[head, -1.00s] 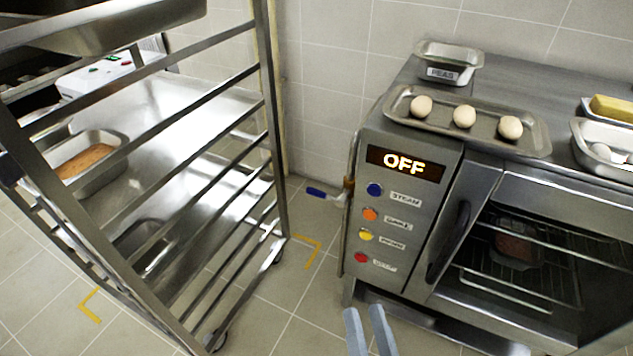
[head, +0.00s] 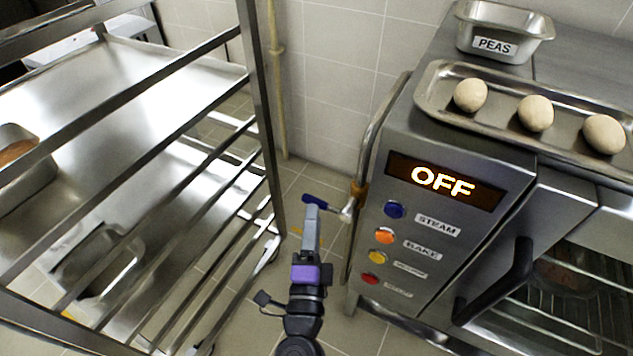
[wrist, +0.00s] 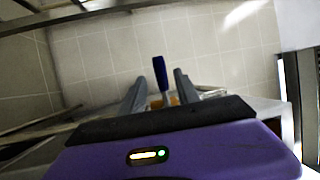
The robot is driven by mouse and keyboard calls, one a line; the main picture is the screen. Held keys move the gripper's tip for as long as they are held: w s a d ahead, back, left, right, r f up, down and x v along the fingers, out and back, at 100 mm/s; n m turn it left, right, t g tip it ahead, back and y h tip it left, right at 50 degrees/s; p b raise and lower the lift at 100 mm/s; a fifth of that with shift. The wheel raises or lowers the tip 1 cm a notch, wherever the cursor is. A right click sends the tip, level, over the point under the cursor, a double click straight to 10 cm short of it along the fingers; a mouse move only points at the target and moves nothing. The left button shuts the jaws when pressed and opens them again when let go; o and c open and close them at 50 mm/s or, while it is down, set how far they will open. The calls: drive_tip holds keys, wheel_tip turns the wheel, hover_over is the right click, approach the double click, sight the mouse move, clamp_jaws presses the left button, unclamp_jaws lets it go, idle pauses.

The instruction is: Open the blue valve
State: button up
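The blue valve has a dark blue lever handle (head: 317,201) that points left from a brass fitting on the metal pipe at the oven's left side. In the wrist view the blue handle (wrist: 160,72) stands upright in the picture between my two fingers. My gripper (head: 311,212) is close in front of the handle in the head view, and its fingertips overlap the handle there. The wrist view shows my gripper (wrist: 160,82) open, with a gap on each side of the handle. I cannot tell whether a finger touches it.
The oven (head: 455,262) stands on the right with a display reading OFF and several coloured buttons. A metal rack (head: 262,120) stands on the left, leaving a narrow gap at the valve.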

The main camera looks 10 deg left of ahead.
drive_tip(key=w+r+b, duration=0.1)
drive_tip(key=w+b, duration=0.1)
drive_tip(key=w, duration=0.5)
drive_tip(key=shift+w+r, duration=0.25)
drive_tip(key=shift+a, duration=0.1)
clamp_jaws()
idle(1.1)
